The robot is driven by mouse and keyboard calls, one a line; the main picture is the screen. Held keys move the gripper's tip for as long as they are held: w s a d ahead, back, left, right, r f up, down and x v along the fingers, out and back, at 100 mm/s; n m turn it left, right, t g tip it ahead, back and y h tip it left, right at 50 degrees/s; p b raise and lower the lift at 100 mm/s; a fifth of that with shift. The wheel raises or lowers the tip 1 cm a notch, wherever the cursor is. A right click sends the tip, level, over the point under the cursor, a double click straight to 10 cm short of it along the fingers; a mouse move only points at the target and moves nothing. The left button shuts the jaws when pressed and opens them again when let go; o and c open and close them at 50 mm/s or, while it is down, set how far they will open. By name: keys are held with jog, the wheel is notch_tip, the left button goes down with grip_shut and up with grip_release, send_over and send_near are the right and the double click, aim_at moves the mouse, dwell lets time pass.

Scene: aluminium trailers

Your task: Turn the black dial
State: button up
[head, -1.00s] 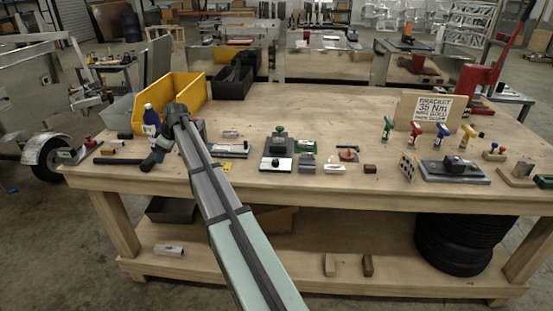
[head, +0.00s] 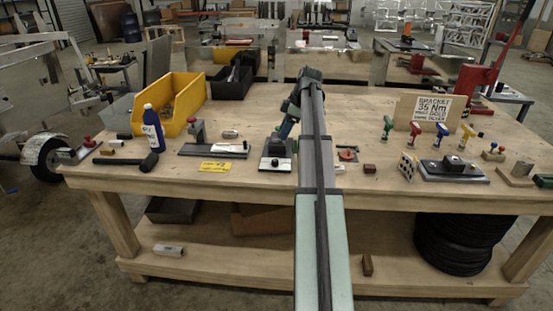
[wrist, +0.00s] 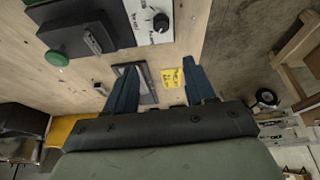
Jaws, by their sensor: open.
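The black dial (wrist: 160,22) is a small round knob on a white plate (wrist: 140,12) with printed words, at the top of the wrist view. In the head view, the dial (head: 275,162) shows small on the white front of a dark unit (head: 277,147) mid-table. My gripper (head: 284,130) is above and behind this unit, partly covering it. In the wrist view, its two blue fingers (wrist: 159,65) are spread apart with nothing between them. The dial lies beyond the fingertips, apart from them.
A yellow label (head: 215,167) and a clamp on a dark plate (head: 196,150) lie to the left. A blue bottle (head: 152,128) and yellow bin (head: 180,104) stand further left. A red part (head: 347,154) lies right.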

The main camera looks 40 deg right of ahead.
aim_at(275, 160)
jog(key=x, duration=0.4)
jog(key=s+x, duration=0.1)
jog(key=x, duration=0.7)
jog(key=shift+s+d+f, duration=0.25)
jog(key=shift+d+f, duration=0.1)
jog(key=shift+f, duration=0.25)
grip_shut()
